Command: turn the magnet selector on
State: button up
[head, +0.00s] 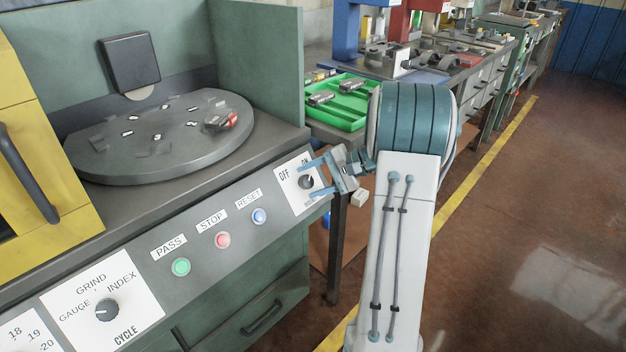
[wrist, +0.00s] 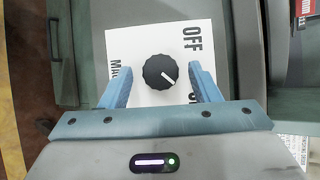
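The magnet selector (head: 306,182) is a black round knob on a white plate (head: 290,192) at the right end of the slanted control panel, with OFF and ON printed above it. In the wrist view the knob (wrist: 160,72) has a white pointer line running toward its lower right; which label it points at I cannot tell for sure. My gripper (head: 313,177) is in front of the plate. In the wrist view its two blue fingers (wrist: 160,85) are spread apart, one on each side of the knob, with gaps between them and it.
The panel also has a RESET button (head: 259,216), a STOP button (head: 222,240), a PASS button (head: 181,267) and a cycle knob (head: 107,309). A round grey table (head: 160,165) is above the panel. A green tray (head: 345,116) stands behind my arm.

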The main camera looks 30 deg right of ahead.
jog(key=p+v, duration=0.2)
jog(key=v, duration=1.2)
jog(key=shift+a, duration=0.15)
